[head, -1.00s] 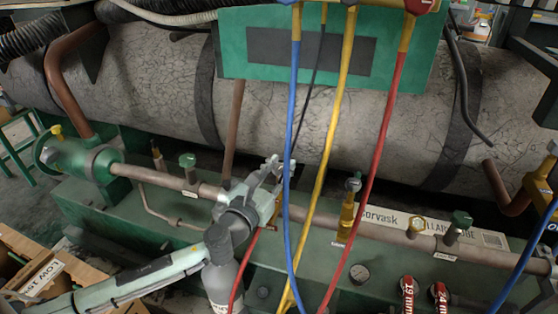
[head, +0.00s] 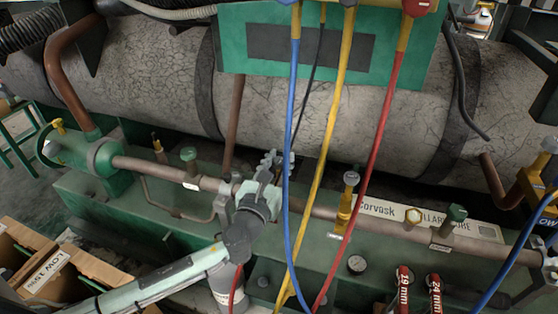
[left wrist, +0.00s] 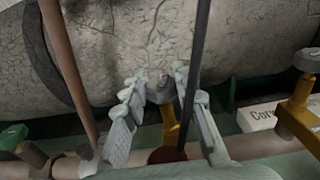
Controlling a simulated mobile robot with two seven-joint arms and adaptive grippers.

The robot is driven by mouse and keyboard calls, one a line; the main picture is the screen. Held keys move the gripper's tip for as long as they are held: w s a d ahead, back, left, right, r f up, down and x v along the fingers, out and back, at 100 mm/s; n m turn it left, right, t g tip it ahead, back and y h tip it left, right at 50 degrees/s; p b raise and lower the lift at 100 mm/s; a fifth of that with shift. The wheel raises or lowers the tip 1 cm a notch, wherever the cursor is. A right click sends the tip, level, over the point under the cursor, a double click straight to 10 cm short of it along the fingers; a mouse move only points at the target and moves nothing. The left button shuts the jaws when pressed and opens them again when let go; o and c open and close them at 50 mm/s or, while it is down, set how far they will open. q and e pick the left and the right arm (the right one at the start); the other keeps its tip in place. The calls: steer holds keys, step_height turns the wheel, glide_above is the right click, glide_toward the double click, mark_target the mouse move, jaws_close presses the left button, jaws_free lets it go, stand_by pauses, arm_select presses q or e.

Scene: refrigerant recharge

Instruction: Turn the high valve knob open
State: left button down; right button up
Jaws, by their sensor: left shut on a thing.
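A grey valve knob on a brass stem (left wrist: 158,90) stands on the copper pipe, seen between my fingers in the left wrist view. My left gripper (left wrist: 155,93) is shut on this knob, one finger on each side; it also shows in the head view (head: 272,164), where it mostly hides the knob. A second brass valve with a grey knob (head: 350,179) stands to the right on the same pipe; it shows at the right of the left wrist view (left wrist: 307,60). My right gripper is not in view. No label on the gripped valve is readable.
Blue (head: 294,110), yellow (head: 335,110) and red (head: 383,110) hoses hang from the green panel (head: 232,50) close to my left gripper. A large grey tank (head: 130,80) lies behind the pipe. A grey bottle (head: 225,285) stands below my arm; cardboard bins (head: 45,270) are lower left.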

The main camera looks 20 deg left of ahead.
arm_select(q)
steer(key=c, duration=1.2)
jaws_free()
steer(key=s+d, duration=0.1)
steer(key=s, duration=1.1)
steer(key=shift+d, duration=0.1)
